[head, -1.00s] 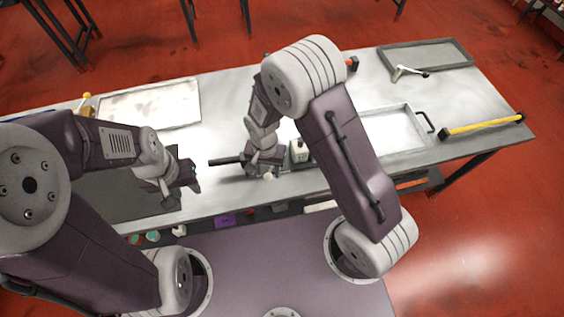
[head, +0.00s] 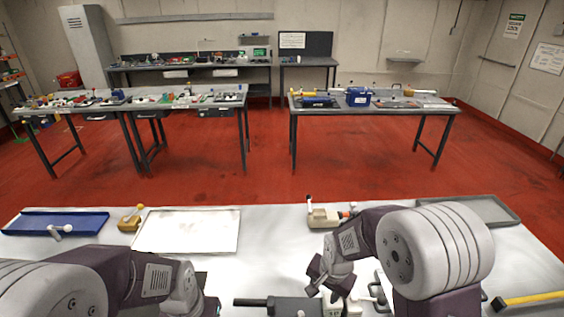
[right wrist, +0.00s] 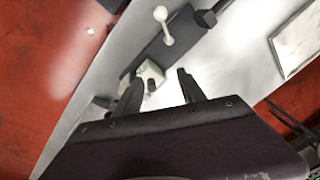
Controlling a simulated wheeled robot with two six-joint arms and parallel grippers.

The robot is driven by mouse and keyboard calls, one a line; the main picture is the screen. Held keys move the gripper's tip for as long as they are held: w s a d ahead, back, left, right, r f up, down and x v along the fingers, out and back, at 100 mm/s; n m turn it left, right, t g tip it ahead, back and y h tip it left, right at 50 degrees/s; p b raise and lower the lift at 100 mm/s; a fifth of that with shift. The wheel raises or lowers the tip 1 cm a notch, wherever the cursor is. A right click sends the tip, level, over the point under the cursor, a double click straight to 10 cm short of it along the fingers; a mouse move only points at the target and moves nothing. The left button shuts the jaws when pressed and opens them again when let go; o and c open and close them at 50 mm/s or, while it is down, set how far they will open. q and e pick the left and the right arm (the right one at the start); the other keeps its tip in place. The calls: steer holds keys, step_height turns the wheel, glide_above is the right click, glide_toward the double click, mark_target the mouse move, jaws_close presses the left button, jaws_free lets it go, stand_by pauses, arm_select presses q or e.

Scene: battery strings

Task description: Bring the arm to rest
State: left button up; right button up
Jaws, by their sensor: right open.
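My right gripper (head: 318,282) is open, above the near part of the grey workbench (head: 275,245). It also shows in the right wrist view (right wrist: 160,88), its two dark fingers apart with nothing held between them. A dark grey device (head: 285,306) with a black handle and a white ball knob lies just below and left of it. This device also shows beyond the fingers in the right wrist view (right wrist: 178,40). A small white block (right wrist: 150,74) sits beside it. My left arm comes in at lower left; its gripper is mostly cut off at the bottom edge.
A blue tray (head: 55,222), a yellow-handled tool (head: 131,218), a white panel (head: 187,231), a beige tool (head: 325,216) and a dark-rimmed tray (head: 512,210) lie along the bench's far side. A yellow bar (head: 530,298) is at right. Red floor (head: 270,170) separates this bench from farther tables.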

steer(key=s+d+r+n, duration=0.2)
steer(key=s+d+n, duration=0.4)
steer(key=s, duration=0.5)
steer(key=shift+r+g, duration=0.2)
steer(key=shift+g, duration=0.2)
steer(key=shift+s+d, duration=0.1)
steer(key=shift+s, duration=0.15)
steer(key=shift+w, duration=0.15)
